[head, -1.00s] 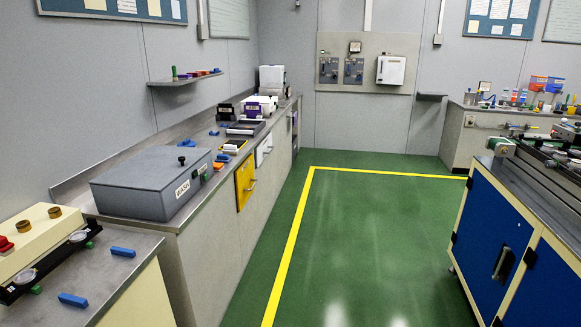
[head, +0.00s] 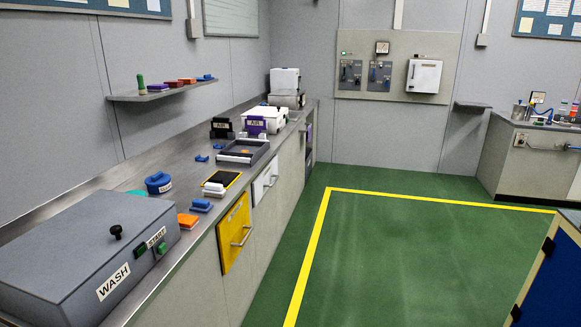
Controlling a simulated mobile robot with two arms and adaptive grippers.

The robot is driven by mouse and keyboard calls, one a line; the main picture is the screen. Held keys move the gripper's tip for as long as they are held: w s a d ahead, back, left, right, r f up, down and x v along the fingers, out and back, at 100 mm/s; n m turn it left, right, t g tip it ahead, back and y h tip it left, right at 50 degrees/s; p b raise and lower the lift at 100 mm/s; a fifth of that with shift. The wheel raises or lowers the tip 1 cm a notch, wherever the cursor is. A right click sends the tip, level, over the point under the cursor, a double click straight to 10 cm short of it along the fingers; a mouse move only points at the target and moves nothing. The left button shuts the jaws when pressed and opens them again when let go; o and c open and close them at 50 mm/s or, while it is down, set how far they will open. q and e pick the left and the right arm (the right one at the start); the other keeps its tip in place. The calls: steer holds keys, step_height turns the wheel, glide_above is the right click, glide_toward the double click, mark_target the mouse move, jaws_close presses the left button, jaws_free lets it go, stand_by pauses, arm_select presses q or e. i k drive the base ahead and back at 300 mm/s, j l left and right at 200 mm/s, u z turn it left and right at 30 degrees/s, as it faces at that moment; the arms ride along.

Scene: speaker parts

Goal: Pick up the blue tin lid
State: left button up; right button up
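A round blue tin-like object (head: 158,183) with a pale label stands on the left counter, just behind the grey WASH box. I cannot tell whether its top is a separate lid. A small blue piece (head: 201,205) lies nearer the counter's front edge. Smaller blue pieces (head: 202,158) lie farther back along the counter. Which of these is the blue tin lid is too small to tell. Neither of my grippers is in view.
The grey WASH box (head: 75,250) fills the near end of the counter (head: 175,220). An orange block (head: 187,220), a white piece (head: 214,190) and a dark tray (head: 240,156) also stand there. A yellow drawer (head: 234,235) has a protruding handle. The green floor (head: 420,260) is clear.

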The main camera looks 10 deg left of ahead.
mark_target(159, 179)
steer(key=i+l+u, duration=0.1)
steer(key=i+u, duration=0.3)
steer(key=i+l+u, duration=0.2)
steer(key=i+u, duration=0.2)
steer(key=i+l+u, duration=0.8)
steer(key=k+j, duration=0.05)
steer(key=k, duration=0.05)
